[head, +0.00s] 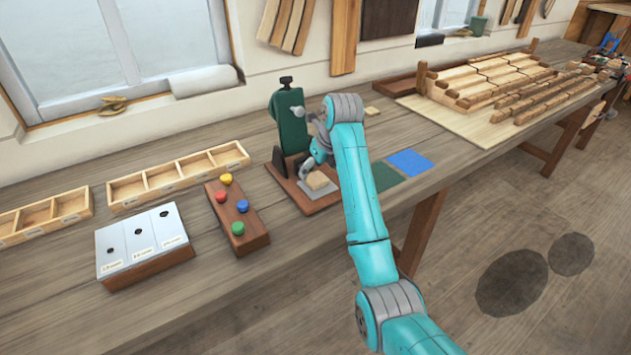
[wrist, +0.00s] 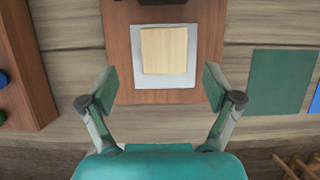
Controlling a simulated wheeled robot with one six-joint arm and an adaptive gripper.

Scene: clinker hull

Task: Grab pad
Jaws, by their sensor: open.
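A pale wooden square pad (wrist: 164,50) lies on a grey metal plate (wrist: 147,81) on the brown base board (wrist: 120,50) of a green press. In the head view the pad (head: 318,181) sits at the front of the green press (head: 290,120), just below my gripper (head: 309,166). In the wrist view my gripper (wrist: 160,86) is open and empty. Its two fingers are spread wider than the pad, and the pad lies ahead of the fingertips, apart from them. In the head view my arm hides part of the press and the board.
A dark green square (head: 384,177) and a blue square (head: 410,162) lie flat to the right. A wooden block with coloured knobs (head: 248,233) stands to the left, with a metal-topped gauge block (head: 137,238) and divided wooden trays (head: 178,172) beyond.

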